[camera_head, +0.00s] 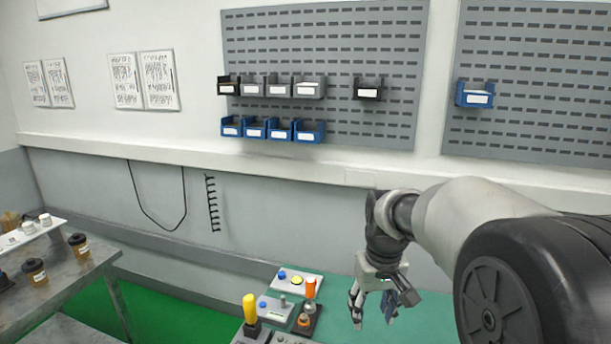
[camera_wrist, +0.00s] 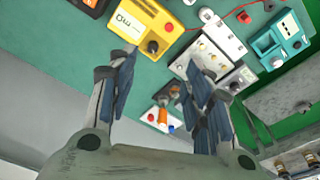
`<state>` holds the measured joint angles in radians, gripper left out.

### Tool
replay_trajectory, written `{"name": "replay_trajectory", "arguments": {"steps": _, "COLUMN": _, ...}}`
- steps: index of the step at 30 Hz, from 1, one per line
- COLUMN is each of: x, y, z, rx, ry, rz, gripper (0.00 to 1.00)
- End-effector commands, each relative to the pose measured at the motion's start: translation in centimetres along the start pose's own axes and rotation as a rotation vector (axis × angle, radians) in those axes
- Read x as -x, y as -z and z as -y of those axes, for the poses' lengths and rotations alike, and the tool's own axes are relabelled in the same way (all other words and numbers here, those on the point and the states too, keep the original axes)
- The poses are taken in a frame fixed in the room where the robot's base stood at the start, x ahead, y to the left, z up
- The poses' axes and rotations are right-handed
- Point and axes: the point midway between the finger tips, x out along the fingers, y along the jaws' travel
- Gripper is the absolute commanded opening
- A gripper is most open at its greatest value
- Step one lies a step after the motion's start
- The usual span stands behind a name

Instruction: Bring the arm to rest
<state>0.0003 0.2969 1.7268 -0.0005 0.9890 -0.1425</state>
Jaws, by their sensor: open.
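My gripper (camera_head: 373,316) hangs at the end of my arm, pointing down over the green worktop (camera_head: 340,290), to the right of the small devices. Its two fingers stand apart with nothing between them. In the wrist view the fingers (camera_wrist: 158,66) reach up from the lower edge, open and empty, with the worktop and devices beyond. My arm comes in from the right side of the head view. No held object shows in either view.
A yellow meter (camera_wrist: 148,25) and a teal device (camera_wrist: 278,42) show in the wrist view. A grey table (camera_head: 60,275) is far left.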

Motion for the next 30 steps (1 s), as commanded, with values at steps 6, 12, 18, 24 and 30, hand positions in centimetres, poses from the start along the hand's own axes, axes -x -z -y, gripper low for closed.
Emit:
{"name": "replay_trajectory", "arguments": {"steps": 6, "x": 6.3, "y": -8.0, "z": 1.1, "rx": -0.045, "ry": -0.012, "rz": -0.094, "gripper": 0.46}}
{"name": "replay_trajectory", "arguments": {"steps": 12, "x": 8.6, "y": -16.0, "z": 2.2, "rx": -0.087, "ry": -0.018, "rz": -0.175, "gripper": 0.46}}
{"name": "replay_trajectory", "arguments": {"steps": 18, "x": 8.1, "y": -22.7, "z": 3.2, "rx": -0.123, "ry": -0.021, "rz": -0.243, "gripper": 0.46}}
{"name": "replay_trajectory", "arguments": {"steps": 24, "x": 7.1, "y": -25.8, "z": 3.6, "rx": -0.141, "ry": -0.022, "rz": -0.276, "gripper": 0.46}}
{"name": "replay_trajectory", "arguments": {"steps": 30, "x": 7.0, "y": -26.2, "z": 3.7, "rx": -0.144, "ry": -0.021, "rz": -0.279, "gripper": 0.46}}
